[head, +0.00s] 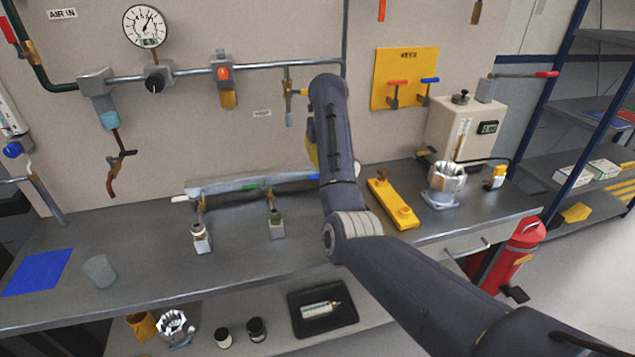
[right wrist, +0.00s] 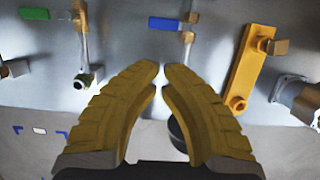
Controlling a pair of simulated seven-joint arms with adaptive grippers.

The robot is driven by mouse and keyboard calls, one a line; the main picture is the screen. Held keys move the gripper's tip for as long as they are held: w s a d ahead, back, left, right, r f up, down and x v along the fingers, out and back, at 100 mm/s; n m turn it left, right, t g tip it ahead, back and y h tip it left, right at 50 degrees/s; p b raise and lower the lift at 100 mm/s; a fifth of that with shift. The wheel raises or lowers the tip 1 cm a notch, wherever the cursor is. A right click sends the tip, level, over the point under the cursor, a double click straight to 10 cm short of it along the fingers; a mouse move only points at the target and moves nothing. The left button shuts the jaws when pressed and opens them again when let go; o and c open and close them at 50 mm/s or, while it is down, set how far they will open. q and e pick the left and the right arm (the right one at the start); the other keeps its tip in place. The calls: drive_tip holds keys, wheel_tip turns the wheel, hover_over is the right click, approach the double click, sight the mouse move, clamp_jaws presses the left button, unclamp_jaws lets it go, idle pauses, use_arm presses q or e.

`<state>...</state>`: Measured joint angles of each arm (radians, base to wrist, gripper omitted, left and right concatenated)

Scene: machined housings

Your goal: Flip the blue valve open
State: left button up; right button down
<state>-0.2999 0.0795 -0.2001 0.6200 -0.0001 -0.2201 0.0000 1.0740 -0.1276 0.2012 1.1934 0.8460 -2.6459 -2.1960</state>
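In the right wrist view, a blue valve handle (right wrist: 165,24) lies sideways at the top, across its branch pipe (right wrist: 188,44). In the head view my right arm covers that spot. My right gripper (right wrist: 161,67) has its two yellow ribbed fingers with the tips almost together and nothing between them. The fingertips appear below the blue handle in the wrist view, and seem apart from it. In the head view the gripper is mostly hidden behind my arm. My left gripper is not in view.
A green-handled valve (right wrist: 33,13) stands left of the blue one. A yellow bar (head: 392,203) and a metal housing (head: 444,182) are to the right. Other blue handles show on the yellow wall panel (head: 405,58) and at the far left (head: 12,150).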

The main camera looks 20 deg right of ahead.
drive_tip(key=x, duration=1)
idle(0.3)
